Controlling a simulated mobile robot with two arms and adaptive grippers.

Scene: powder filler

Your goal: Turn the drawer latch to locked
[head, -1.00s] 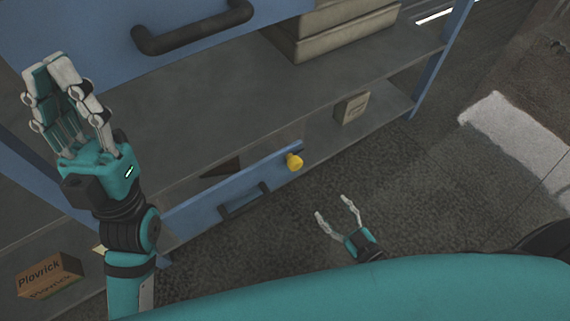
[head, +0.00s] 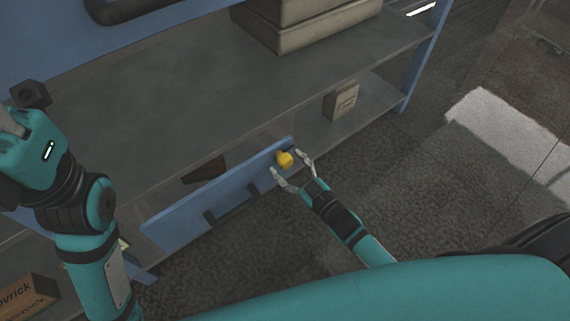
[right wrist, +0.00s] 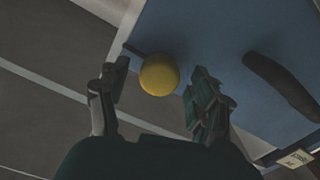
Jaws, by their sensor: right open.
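The drawer latch is a yellow knob (head: 284,159) near the right end of the blue drawer front (head: 165,222). In the right wrist view the yellow knob (right wrist: 159,75) is round and sits between and just beyond the fingertips. My right gripper (head: 290,167) is open, with one finger on each side of the knob; I cannot tell whether either touches it. It also shows open in the right wrist view (right wrist: 158,88).
The drawer front has a dark handle (head: 232,205) left of the knob. A small box (head: 341,101) stands on the lower shelf. Large boxes (head: 330,30) are on the shelf above. A brown box (head: 25,298) is at the lower left. Open floor (head: 400,165) lies right.

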